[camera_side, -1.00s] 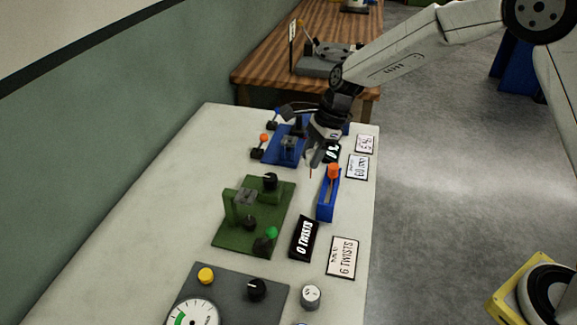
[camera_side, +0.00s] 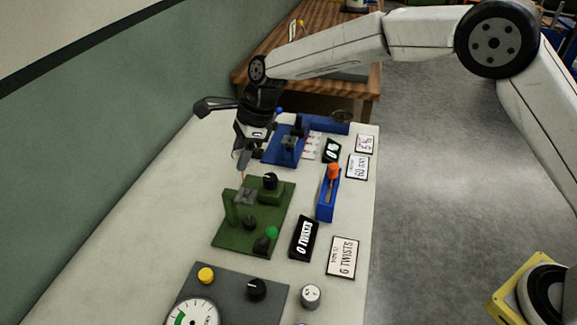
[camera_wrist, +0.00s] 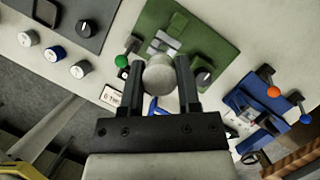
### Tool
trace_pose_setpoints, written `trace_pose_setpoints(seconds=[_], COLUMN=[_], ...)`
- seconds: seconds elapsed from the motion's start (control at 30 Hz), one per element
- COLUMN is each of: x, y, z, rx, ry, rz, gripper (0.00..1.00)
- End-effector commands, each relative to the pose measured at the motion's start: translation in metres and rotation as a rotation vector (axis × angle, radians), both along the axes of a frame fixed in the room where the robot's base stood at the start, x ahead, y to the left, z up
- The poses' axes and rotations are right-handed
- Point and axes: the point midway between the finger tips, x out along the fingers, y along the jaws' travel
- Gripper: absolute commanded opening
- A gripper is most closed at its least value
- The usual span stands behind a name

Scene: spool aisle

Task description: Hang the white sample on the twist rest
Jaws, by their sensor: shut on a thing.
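My gripper (camera_side: 243,158) is above the back left part of the green twist fixture (camera_side: 225,238). A pale, rounded sample (camera_wrist: 159,74) sits between the two fingers of my gripper (camera_wrist: 159,82) in the wrist view, and the gripper is shut on it. In the side view the sample is hard to make out; a thin orange strand hangs below the fingertips. The green fixture carries a grey block (camera_side: 246,196), black knobs and a green knob (camera_side: 271,232). The strand's end is close above the grey block; I cannot tell if they touch.
A black display (camera_side: 303,238) reads 0 TWISTS beside a 6 TWISTS card (camera_side: 342,257). A blue holder with an orange top (camera_side: 333,171) stands right of the fixture. A blue device (camera_side: 285,150) is behind. A grey gauge panel (camera_side: 230,288) and a white spool (camera_side: 311,295) are in front.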

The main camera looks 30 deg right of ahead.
Motion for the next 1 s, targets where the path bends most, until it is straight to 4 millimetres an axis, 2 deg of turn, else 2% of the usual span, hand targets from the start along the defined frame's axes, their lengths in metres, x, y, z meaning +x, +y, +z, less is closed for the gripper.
trace_pose_setpoints(seconds=[0.6,1.0], x=[0.000,0.000], y=[0.000,-0.001], z=[-0.032,-0.036], rx=[0.001,0.000], ry=[0.000,0.000], rz=[-0.001,0.000], gripper=[0.00,0.00])
